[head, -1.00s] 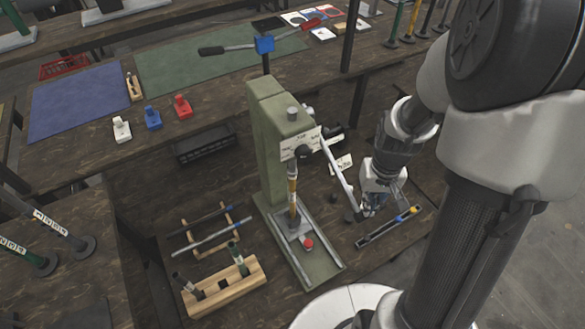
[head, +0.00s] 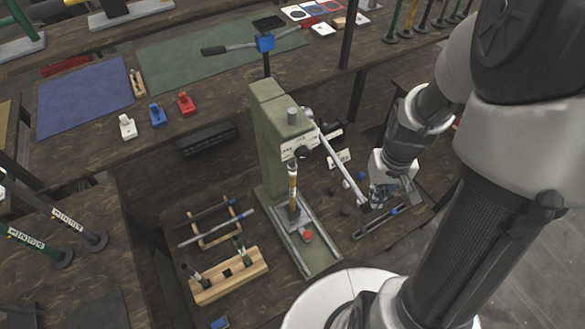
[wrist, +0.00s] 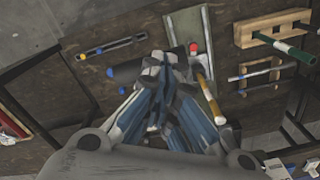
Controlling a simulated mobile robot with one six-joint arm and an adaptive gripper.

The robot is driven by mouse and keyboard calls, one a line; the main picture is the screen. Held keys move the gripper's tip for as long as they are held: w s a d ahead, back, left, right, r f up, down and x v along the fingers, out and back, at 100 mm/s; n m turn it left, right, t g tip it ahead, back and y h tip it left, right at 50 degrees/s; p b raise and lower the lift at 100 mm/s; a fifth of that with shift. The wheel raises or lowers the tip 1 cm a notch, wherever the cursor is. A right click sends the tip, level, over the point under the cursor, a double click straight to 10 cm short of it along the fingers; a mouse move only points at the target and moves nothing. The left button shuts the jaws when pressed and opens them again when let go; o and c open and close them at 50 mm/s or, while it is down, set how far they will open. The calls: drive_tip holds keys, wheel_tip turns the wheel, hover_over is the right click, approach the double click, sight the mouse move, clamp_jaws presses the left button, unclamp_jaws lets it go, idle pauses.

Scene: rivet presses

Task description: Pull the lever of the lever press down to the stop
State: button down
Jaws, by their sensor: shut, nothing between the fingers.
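The green lever press (head: 268,150) stands on the low table in the middle of the head view. Its long grey lever (head: 341,163) slants down to the right from the press head, ending in a dark tip near my gripper. My gripper (head: 376,203) is shut and empty beside the lower end of the lever. Whether they touch is unclear. In the wrist view my shut gripper (wrist: 160,62) partly hides a dark cylinder (wrist: 122,74); I cannot tell if it is the lever's grip. The press base (wrist: 188,35) with a red button (wrist: 193,48) shows beyond the fingers.
A narrow tray (head: 367,228) lies below my gripper at the table's right part. A wooden block (head: 228,279) with dark handles and a wooden rack (head: 213,238) stand left of the press. A longer bench with blue and green mats (head: 83,98) runs behind.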

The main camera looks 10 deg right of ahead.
drive_tip(key=r+p, duration=0.2)
drive_tip(key=r, duration=0.1)
drive_tip(key=r+p, duration=0.2)
drive_tip(key=shift+s+d+r, duration=0.15)
drive_tip(key=shift+s+r, duration=0.1)
drive_tip(key=shift+s, duration=0.1)
drive_tip(key=w+r+p, duration=0.2)
drive_tip(key=r+p, duration=0.7)
drive_tip(key=r, duration=0.2)
drive_tip(key=w+a+r+p, duration=0.1)
drive_tip(key=w+r+p, duration=0.1)
drive_tip(key=r+p, duration=0.7)
wheel_tip(320, 180, up, 2)
drive_tip(key=shift+w+a, duration=0.25)
drive_tip(key=shift+a, duration=0.05)
idle(0.9)
drive_tip(key=s+a+f+n+t+b, duration=0.1)
drive_tip(key=s+a+b, duration=0.4)
drive_tip(key=b, duration=0.5)
drive_tip(key=s+a+f+n+t+b, duration=0.1)
drive_tip(key=s+a+f+t+b, duration=0.2)
drive_tip(key=s+a+b, duration=0.3)
drive_tip(key=s+f+b, duration=0.1)
drive_tip(key=b, duration=0.4)
drive_tip(key=shift+s+f+t, duration=0.25)
drive_tip(key=shift+s+t, duration=0.05)
drive_tip(key=shift+s, duration=0.1)
